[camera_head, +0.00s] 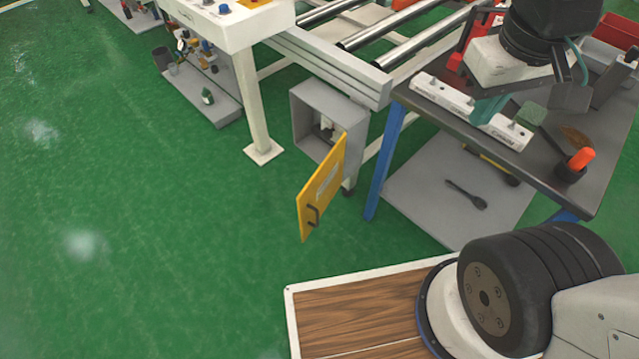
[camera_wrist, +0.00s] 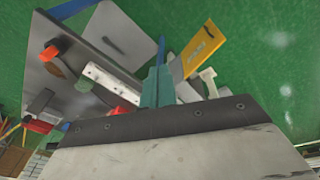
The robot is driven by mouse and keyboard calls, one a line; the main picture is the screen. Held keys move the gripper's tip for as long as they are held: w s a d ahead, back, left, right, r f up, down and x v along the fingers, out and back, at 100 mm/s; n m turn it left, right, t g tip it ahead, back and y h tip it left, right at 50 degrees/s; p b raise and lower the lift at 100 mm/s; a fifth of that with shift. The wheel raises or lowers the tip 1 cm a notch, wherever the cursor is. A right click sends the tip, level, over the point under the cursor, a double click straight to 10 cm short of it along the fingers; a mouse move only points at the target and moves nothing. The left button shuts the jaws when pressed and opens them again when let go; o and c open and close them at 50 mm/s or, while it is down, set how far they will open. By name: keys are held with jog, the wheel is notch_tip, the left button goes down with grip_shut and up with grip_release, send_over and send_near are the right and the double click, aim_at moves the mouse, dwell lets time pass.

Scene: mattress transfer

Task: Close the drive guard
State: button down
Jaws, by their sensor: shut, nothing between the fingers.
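The drive guard (camera_head: 325,185) is a yellow panel with a dark handle (camera_head: 312,215) near its free end. It stands swung open from the right side of a grey box (camera_head: 301,124) under the roller conveyor. The box front is uncovered and some parts show inside. The guard also shows in the wrist view (camera_wrist: 198,50), right of the teal fingers. My gripper (camera_head: 486,115) is shut and empty, its teal fingers pointing down over the workbench, right of the guard and well apart from it. It also shows in the wrist view (camera_wrist: 157,86).
The blue-legged workbench (camera_head: 603,190) stands right of the guard, with a white bar (camera_head: 465,110), a red-orange item (camera_head: 580,160) and bins on top. A conveyor leg (camera_head: 257,110) stands left of the box. Green floor (camera_head: 180,230) is clear left and in front of the guard.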

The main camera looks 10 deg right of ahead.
jog(key=w+d+f+n+t+h, duration=0.1)
jog(key=w+d+f+n, duration=0.2)
jog(key=w, duration=0.5)
jog(key=w+d+f+n+t+h, duration=0.1)
jog(key=w+d+f+n+h, duration=0.1)
jog(key=w+f+n, duration=0.35)
jog(key=w+a+f+n+t+y, duration=0.25)
jog(key=w+f+n, duration=0.35)
jog(key=w+f, duration=0.3)
jog(key=a+f+n+g+y, duration=0.2)
jog(key=a+f+n+y, duration=0.2)
jog(key=a+f+n, duration=0.55)
jog(key=s+a+f+n+g+y, duration=0.2)
jog(key=s+a+f+g+y, duration=0.3)
jog(key=s+f, duration=0.45)
jog(key=t, duration=0.1)
send_over(309, 198)
jog(key=s, duration=0.4)
notch_tip(309, 198, down, 8)
jog(key=shift+s+a+f, duration=0.15)
jog(key=shift+f, duration=0.05)
